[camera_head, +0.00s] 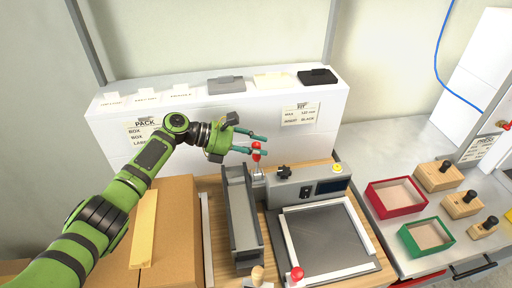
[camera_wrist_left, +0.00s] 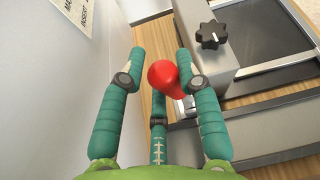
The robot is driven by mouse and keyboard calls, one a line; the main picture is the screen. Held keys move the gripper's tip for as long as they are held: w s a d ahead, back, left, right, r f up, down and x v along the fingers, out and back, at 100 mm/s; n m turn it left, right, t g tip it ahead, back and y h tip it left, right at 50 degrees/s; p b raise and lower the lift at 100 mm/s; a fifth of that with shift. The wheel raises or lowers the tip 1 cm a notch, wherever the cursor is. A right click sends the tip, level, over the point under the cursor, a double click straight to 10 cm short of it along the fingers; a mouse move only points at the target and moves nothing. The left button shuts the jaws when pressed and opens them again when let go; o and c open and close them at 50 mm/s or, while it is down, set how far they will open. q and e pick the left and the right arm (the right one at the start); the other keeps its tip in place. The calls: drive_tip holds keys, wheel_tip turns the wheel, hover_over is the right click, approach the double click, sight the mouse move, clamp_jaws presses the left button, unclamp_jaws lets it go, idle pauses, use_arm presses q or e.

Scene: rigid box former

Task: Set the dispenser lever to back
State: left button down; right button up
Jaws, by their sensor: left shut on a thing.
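The dispenser lever has a red knob (camera_head: 257,153) on a short pale post, standing at the back of the grey machine beside a long grey trough (camera_head: 242,215). My left gripper (camera_head: 264,144) reaches in from the left with its teal fingers around the knob. In the left wrist view the red knob (camera_wrist_left: 163,74) sits between the fingers of the left gripper (camera_wrist_left: 160,65), which is shut on it. The lever's post is mostly hidden there by the knob. My right gripper is not in view.
A grey box with a black dial (camera_head: 284,172) stands just right of the lever. A white shelf (camera_head: 315,137) rises close behind. A second red knob (camera_head: 297,273) is at the front. Red (camera_head: 397,208) and green (camera_head: 407,239) trays lie on the right counter.

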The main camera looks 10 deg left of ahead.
use_arm(q)
drive_tip(key=shift+s+f, duration=0.1)
drive_tip(key=shift+f, duration=0.1)
drive_tip(key=c, duration=0.8)
unclamp_jaws()
drive_tip(key=shift+d, duration=0.1)
drive_tip(key=shift+c, duration=0.2)
drive_tip(key=shift+r, duration=0.1)
drive_tip(key=v, duration=1.2)
